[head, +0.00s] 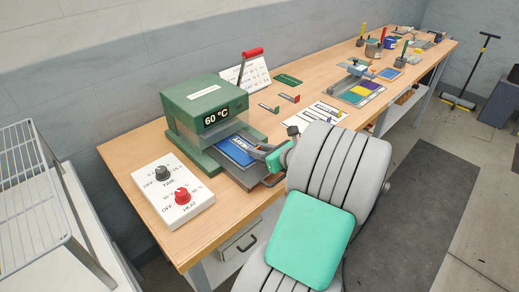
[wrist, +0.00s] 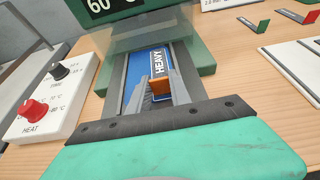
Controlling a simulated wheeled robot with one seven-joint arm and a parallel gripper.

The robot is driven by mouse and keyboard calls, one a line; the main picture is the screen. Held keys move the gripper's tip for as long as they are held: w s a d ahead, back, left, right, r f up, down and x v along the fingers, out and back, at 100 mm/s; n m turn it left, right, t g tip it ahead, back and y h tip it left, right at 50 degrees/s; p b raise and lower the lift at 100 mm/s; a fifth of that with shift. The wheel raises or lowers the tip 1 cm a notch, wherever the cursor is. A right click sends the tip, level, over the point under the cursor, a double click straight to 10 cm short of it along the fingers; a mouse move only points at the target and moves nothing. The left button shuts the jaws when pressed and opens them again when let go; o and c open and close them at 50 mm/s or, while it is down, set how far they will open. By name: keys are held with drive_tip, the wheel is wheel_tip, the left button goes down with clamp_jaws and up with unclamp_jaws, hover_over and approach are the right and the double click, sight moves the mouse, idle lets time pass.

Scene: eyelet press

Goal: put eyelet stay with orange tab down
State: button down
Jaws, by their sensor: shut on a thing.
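The eyelet stay's orange tab (wrist: 159,87) is between the fingers of my gripper (wrist: 162,94), which is shut on it. A narrow white strip marked HEAVY (wrist: 158,63) runs forward from the tab over a blue plate (wrist: 136,66). Whether the stay touches the plate cannot be told. In the head view the blue plate (head: 236,151) lies on the grey bed of the green press (head: 203,105). My gripper (head: 264,153) reaches in from the right, low at the bed's front. My arm hides part of the bed and the orange tab there.
The press display reads 60 °C. A white control box (head: 173,192) with black and red knobs stands left of the press. Small stays with a green tab (head: 269,108) and a red tab (head: 290,97) lie behind right.

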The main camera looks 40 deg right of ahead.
drive_tip(key=c, duration=1.2)
unclamp_jaws()
drive_tip(key=shift+r, duration=0.15)
drive_tip(key=v, duration=1.1)
drive_tip(key=shift+s+r, duration=0.15)
drive_tip(key=shift+s, duration=0.35)
drive_tip(key=shift+w, duration=0.1)
